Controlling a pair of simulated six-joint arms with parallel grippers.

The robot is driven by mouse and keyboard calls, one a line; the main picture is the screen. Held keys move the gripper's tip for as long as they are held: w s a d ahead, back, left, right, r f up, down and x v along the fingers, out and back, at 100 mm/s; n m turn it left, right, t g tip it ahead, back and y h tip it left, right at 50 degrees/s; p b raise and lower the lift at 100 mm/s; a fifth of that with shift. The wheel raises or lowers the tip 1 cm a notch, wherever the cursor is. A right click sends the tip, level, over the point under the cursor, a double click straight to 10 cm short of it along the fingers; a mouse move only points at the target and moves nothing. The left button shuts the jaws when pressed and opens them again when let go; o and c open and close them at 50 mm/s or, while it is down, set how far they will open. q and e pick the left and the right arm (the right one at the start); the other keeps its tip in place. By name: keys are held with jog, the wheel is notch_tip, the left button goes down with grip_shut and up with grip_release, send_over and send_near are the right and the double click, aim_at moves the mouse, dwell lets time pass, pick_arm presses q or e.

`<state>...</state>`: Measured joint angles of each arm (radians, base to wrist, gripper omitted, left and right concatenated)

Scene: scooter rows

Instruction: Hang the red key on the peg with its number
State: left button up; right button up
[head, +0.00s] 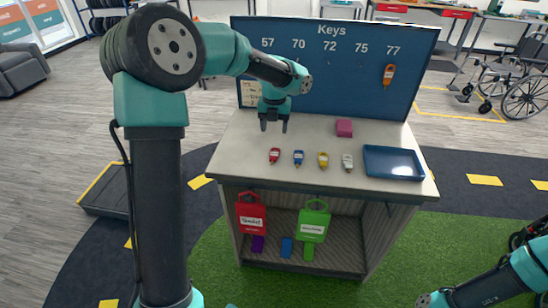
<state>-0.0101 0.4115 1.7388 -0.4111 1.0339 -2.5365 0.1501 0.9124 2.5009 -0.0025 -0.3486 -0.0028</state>
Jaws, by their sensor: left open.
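The red key (274,155) lies on the pale counter (232,160), leftmost in a row of keys. The blue Keys board (350,85) stands at the back of the counter, with the numbers 57, 70, 72, 75 and 77. An orange key (389,75) hangs under 77. Any number on the red key is too small to read. My left gripper (273,126) is open and empty, pointing down above the counter behind the red key. My left arm covers part of the board under 57 and 70. My right gripper is not in view.
A blue key (298,157), a yellow key (323,159) and a white key (347,162) lie to the right. A pink block (344,128) sits behind them, and a dark blue tray (393,177) is at right. Red (251,216) and green (313,222) tags hang below the counter.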

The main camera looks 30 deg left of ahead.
pick_arm(q)
send_over(273, 159)
notch_tip(273, 159, down, 8)
jog(key=shift+w+d+f, duration=0.15)
jog(key=shift+f, duration=0.1)
jog(key=shift+s+f, duration=0.15)
jog(key=shift+f, duration=1.15)
jog(key=shift+s+f, duration=0.1)
jog(key=shift+f, duration=1.2)
jog(key=c, duration=1)
